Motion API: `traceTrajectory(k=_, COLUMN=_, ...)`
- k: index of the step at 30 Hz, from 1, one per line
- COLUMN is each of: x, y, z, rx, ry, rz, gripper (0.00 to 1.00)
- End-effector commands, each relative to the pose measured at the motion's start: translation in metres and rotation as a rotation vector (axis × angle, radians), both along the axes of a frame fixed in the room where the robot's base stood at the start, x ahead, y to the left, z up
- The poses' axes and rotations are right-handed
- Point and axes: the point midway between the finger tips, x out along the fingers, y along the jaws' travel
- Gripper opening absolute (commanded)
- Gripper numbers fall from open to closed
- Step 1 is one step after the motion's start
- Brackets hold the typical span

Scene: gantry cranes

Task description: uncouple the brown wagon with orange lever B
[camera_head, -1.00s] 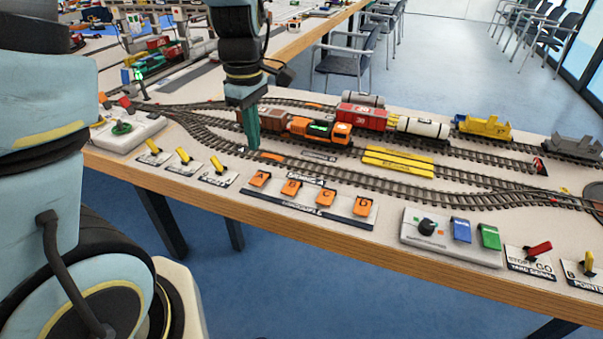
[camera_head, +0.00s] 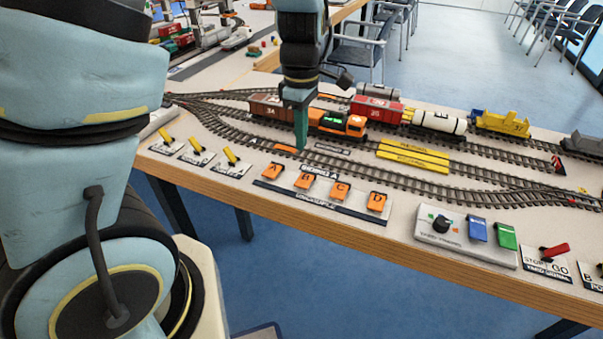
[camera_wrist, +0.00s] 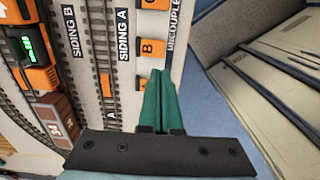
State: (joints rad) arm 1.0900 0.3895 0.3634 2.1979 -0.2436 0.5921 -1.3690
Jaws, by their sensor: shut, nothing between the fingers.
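The brown wagon (camera_head: 270,107), marked 34, stands on the track directly behind the orange locomotive (camera_head: 338,122). I cannot tell the state of the coupling between them. Orange lever B (camera_head: 305,180) is second from the left in the row on the uncouple panel. It also shows in the wrist view (camera_wrist: 152,48). My gripper (camera_head: 301,147) is shut and empty, pointing down. In the head view it appears just behind lever B, over the near track. In the wrist view its green fingers (camera_wrist: 160,100) lie close to lever B, with no clear contact.
Orange levers A (camera_head: 272,170), C (camera_head: 340,190) and D (camera_head: 376,201) flank B closely. Yellow levers (camera_head: 231,155) are at the left, and a control box with a black knob (camera_head: 441,223) is at the right. The red wagon (camera_head: 377,108) and white tank wagon (camera_head: 438,122) stand behind.

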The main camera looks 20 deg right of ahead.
Motion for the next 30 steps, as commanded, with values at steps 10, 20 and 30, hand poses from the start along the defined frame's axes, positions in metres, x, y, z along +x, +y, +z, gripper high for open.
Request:
traceTrajectory(k=10, x=-0.001, y=0.002, z=-0.072, rx=0.004, ry=0.004, rz=0.002, gripper=0.00)
traceTrajectory(k=20, x=0.000, y=0.000, z=-0.106, rx=-0.001, ry=0.001, rz=0.001, gripper=0.00)
traceTrajectory(k=30, x=0.000, y=0.000, z=-0.108, rx=-0.001, ry=0.000, rz=0.000, gripper=0.00)
